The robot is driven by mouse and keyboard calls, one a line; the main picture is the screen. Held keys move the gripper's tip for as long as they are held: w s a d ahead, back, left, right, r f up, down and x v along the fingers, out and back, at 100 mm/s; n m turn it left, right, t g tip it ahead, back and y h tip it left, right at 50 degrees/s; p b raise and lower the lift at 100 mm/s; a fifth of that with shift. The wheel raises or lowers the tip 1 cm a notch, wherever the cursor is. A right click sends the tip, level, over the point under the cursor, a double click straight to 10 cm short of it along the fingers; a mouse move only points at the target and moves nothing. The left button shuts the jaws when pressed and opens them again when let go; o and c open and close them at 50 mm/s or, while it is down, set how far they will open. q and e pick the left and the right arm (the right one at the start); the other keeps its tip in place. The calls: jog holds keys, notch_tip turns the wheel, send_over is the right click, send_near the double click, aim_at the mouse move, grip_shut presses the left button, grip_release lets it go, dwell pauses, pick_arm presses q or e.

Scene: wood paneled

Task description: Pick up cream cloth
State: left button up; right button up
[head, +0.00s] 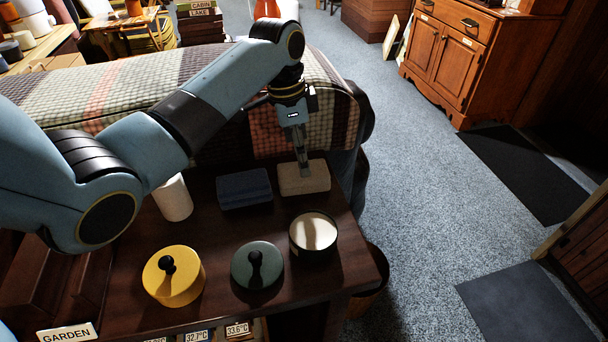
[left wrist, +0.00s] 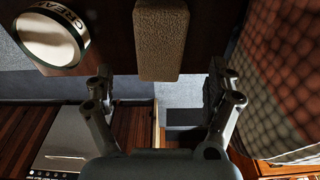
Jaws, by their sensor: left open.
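The cream cloth (head: 303,178) is a small folded block lying flat near the far right corner of the dark wooden table (head: 220,262). My left gripper (head: 303,165) points down at the cloth's far side, its fingertips overlapping it in the head view. In the left wrist view the cloth (left wrist: 161,40) looks textured and tan. There my left gripper (left wrist: 158,88) is wide open and empty, its fingers apart on either side of the cloth's line, with the cloth beyond the tips. Whether it touches the cloth, I cannot tell. My right gripper does not show.
A dark blue folded cloth (head: 244,188) lies left of the cream one. A round tin with a pale top (head: 314,233), a green lidded pot (head: 257,265), a yellow lidded pot (head: 173,276) and a white cylinder (head: 173,199) share the table. A plaid-covered sofa (head: 215,135) stands behind.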

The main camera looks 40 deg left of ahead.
pick_arm(q)
jog(key=shift+f, duration=0.45)
jog(key=f, duration=0.3)
jog(key=f+b, duration=0.1)
jog(key=shift+w+d+f, duration=0.2)
jog(key=shift+d+f, duration=0.05)
jog(key=shift+w+f, duration=0.1)
jog(key=shift+f, duration=0.3)
jog(key=shift+c, duration=0.2)
jog(key=c, duration=1.2)
jog(key=shift+r, duration=0.45)
jog(key=r, duration=0.2)
jog(key=d+r+p, duration=0.1)
jog(key=r, duration=0.1)
jog(key=shift+w, duration=0.15)
jog(key=w+d+r, duration=0.1)
jog(key=d+r, duration=0.1)
jog(key=d, duration=0.1)
jog(key=w+d+r, duration=0.1)
jog(key=d+r, duration=0.1)
jog(key=d, duration=0.1)
jog(key=w+d+r, duration=0.2)
jog(key=d, duration=0.2)
jog(key=shift+w+r, duration=0.1)
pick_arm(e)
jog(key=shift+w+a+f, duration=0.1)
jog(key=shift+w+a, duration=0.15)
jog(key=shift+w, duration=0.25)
